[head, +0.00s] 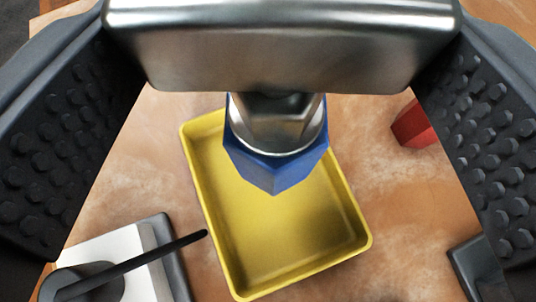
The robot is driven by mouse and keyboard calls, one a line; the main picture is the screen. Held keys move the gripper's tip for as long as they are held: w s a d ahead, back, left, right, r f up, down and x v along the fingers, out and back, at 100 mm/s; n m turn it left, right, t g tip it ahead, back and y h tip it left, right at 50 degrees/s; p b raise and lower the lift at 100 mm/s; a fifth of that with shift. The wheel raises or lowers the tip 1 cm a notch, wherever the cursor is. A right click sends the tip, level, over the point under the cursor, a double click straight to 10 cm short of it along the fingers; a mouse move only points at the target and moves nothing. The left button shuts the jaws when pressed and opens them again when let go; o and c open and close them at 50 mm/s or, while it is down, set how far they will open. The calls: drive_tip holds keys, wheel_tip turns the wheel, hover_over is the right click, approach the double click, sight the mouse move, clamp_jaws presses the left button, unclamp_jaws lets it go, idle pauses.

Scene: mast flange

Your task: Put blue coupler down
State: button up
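The blue coupler (275,172) hangs in the upper middle of the view. It has a blue faceted collar around a silver metal neck, below a wide silver block (280,45). My gripper (282,50) has its dark studded fingers at the two ends of this block and appears shut on it. The coupler is in front of the upper part of a yellow tray (362,238) and hides part of its far rim. The visible tray floor is empty. I cannot tell the coupler's height above the tray.
A white and dark grey block (155,255) with a black lever (150,262) stands at the lower left, the lever's tip close to the tray. A red object (413,126) is at the right, partly hidden by a finger. A dark grey item (470,268) is lower right.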

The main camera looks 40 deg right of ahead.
sight(268, 186)
wheel_tip(268, 186, down, 4)
drive_tip(key=shift+w+a+f+b, duration=0.1)
drive_tip(key=shift+a+b, duration=0.05)
drive_tip(key=shift+b, duration=0.45)
drive_tip(key=shift+f+b, duration=0.6)
drive_tip(key=shift+f, duration=1.35)
drive_tip(key=shift+r, duration=0.1)
drive_tip(key=o, duration=1.7)
drive_tip(key=shift+c, duration=0.2)
drive_tip(key=p+v, duration=0.2)
drive_tip(key=v, duration=1)
